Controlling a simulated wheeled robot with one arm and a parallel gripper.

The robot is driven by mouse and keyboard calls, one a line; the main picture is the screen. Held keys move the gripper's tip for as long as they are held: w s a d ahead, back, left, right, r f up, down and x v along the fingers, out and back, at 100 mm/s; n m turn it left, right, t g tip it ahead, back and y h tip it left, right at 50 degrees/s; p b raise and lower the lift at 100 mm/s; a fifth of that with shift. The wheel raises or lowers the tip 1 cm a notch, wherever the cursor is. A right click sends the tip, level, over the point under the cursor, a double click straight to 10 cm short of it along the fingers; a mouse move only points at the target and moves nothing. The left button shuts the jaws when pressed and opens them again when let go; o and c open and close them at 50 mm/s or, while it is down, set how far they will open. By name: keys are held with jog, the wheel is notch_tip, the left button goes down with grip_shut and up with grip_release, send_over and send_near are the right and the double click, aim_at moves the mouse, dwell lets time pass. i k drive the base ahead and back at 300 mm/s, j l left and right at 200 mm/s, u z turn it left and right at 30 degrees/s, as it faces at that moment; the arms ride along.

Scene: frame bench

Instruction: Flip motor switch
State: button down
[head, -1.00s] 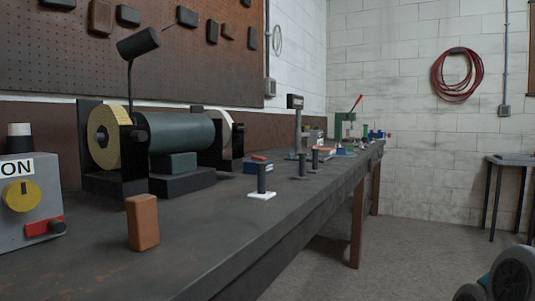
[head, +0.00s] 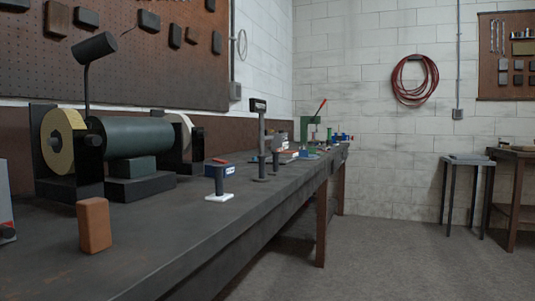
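Only a sliver of a grey switch box (head: 4,190) shows at the left edge of the head view, with a bit of red and a dark knob low on it. Its front face is cut off by the frame, so I cannot tell how any switch on it is set. A bench grinder (head: 138,138) with a dark green motor body and a yellowish wheel stands on the bench just right of the box. My gripper is not in view.
The long dark workbench (head: 165,235) runs away to the right. A brown block (head: 94,225) stands near its front. A post on a white base (head: 219,190) and several small tools stand farther along. The grey floor (head: 375,265) is open; a small stand (head: 470,160) is at right.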

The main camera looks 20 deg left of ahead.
aim_at(216, 159)
jog(key=i+u, duration=0.1)
jog(key=u, duration=0.25)
jog(key=i+l+u, duration=0.1)
jog(key=u, duration=0.25)
jog(key=l+u, duration=0.1)
jog(key=u, duration=0.25)
jog(key=i+l+u, duration=0.1)
jog(key=l, duration=0.25)
jog(key=i+l+u, duration=0.25)
jog(key=i+l, duration=0.15)
jog(key=l, duration=0.35)
jog(key=i+l+u, duration=0.1)
jog(key=l, duration=0.3)
jog(key=i+l+u, duration=0.15)
jog(key=l, duration=0.25)
